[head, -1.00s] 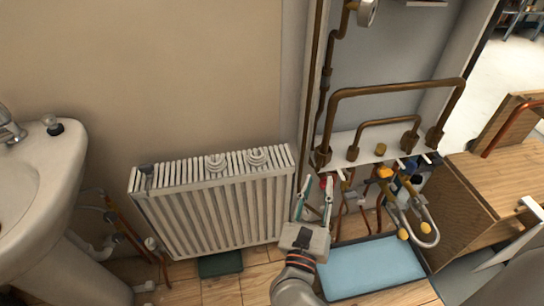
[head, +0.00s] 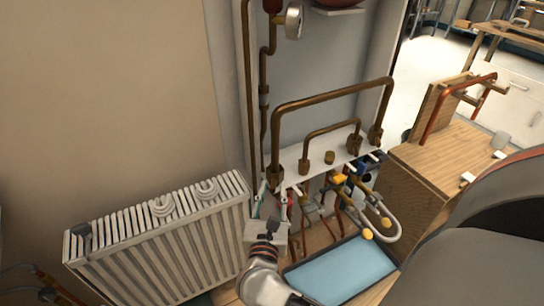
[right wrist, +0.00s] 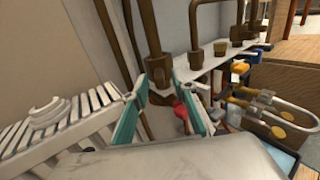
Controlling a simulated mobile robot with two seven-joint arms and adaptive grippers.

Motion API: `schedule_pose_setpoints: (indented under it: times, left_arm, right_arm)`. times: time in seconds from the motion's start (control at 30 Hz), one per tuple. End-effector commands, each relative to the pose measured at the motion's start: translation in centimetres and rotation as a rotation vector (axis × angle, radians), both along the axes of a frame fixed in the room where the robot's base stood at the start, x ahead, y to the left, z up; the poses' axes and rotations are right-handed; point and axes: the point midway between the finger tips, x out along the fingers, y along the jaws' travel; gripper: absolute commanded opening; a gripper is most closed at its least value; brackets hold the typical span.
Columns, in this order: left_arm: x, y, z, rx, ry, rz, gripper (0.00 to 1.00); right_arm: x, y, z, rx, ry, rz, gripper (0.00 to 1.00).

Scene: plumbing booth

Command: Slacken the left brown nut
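The left brown nut (head: 275,178) sits at the foot of the large brown pipe loop, at the left end of the white shelf. In the right wrist view the nut (right wrist: 159,66) is upright, just beyond and between the fingertips. My right gripper (head: 271,191) is open with its teal fingers pointing up at the nut from the front. The fingers also frame it in the right wrist view (right wrist: 160,84). I cannot tell whether either finger touches the nut. My left gripper is out of view.
A white radiator (head: 160,245) stands close on the left. A red valve handle (right wrist: 181,112) is beside the right finger. More brown fittings (head: 354,146) stand along the shelf, with hoses below. A blue tray (head: 340,272) lies on the floor; a wooden bench (head: 455,155) is at right.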

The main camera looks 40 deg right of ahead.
Motion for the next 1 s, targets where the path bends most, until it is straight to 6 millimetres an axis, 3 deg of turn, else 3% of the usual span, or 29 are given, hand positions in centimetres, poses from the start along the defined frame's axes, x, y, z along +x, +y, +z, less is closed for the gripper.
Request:
schedule_pose_setpoints:
  times: [0.17,0.27,0.3,0.67,1.0]
  left_arm:
    - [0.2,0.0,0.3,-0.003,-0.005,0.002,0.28]
    - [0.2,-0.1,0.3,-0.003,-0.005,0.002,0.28]
    - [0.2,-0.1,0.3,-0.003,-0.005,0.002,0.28]
    - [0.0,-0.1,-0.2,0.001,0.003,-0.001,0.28]
    - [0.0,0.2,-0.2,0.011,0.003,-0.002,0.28]
  right_arm:
    - [0.0,0.0,0.0,-0.001,-0.001,0.0,0.27]
    - [0.0,0.0,0.0,-0.001,0.0,0.0,0.04]
    - [0.0,0.0,0.0,-0.001,0.0,0.0,0.0]
    - [-0.2,-0.1,0.1,-0.004,-0.001,0.025,0.0]
    - [-1.0,-1.1,0.1,-0.008,0.002,0.211,0.0]
